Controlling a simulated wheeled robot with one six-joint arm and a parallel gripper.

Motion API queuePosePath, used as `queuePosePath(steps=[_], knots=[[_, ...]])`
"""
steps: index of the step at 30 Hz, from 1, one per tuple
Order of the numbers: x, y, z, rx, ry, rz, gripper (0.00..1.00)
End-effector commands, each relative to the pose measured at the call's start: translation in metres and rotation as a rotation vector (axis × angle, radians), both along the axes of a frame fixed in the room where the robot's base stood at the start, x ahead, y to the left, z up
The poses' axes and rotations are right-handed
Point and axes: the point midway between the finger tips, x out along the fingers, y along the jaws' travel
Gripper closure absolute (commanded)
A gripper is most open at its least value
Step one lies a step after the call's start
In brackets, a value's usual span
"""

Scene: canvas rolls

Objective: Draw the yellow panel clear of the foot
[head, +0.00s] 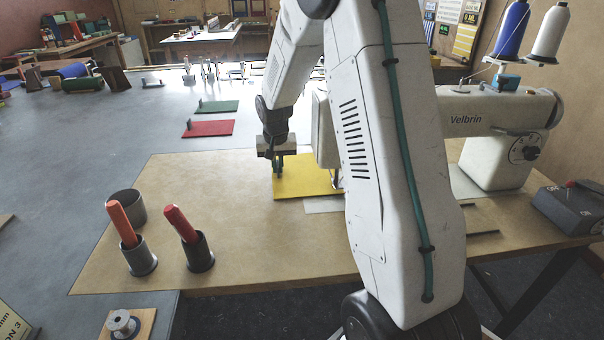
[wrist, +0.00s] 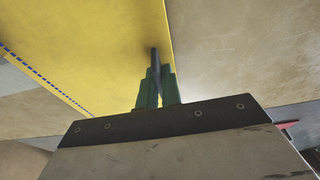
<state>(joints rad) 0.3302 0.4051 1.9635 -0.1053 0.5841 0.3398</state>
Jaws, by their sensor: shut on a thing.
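The yellow panel (head: 308,180) lies flat at the sewing machine's bed in the head view. In the wrist view the yellow panel (wrist: 85,45) fills the upper left, with a blue dashed line along one edge. My gripper (head: 278,170) is at the panel's left end. In the wrist view my gripper's green fingers (wrist: 155,82) are shut on a small dark upright piece at the panel's edge. The foot area (head: 336,178) of the machine is at the panel's right end; my arm hides much of it, so I cannot tell whether they touch.
The white sewing machine (head: 490,125) stands right, behind my arm. Red (head: 208,128) and green (head: 218,106) panels lie on the grey surface behind. Two cups with red-handled tools (head: 190,240) and an empty cup (head: 128,205) stand front left. The wooden board (head: 225,230) between is clear.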

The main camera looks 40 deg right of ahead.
Motion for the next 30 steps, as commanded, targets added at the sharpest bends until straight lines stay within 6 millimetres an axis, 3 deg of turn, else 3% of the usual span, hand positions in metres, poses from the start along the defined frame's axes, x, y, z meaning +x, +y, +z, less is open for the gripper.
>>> queuePosePath(steps=[13,30], knots=[[0.0,0.001,0.0,-0.001,-0.001,0.0,1.0],[-0.005,0.023,0.0,0.0,0.0,0.001,1.0]])
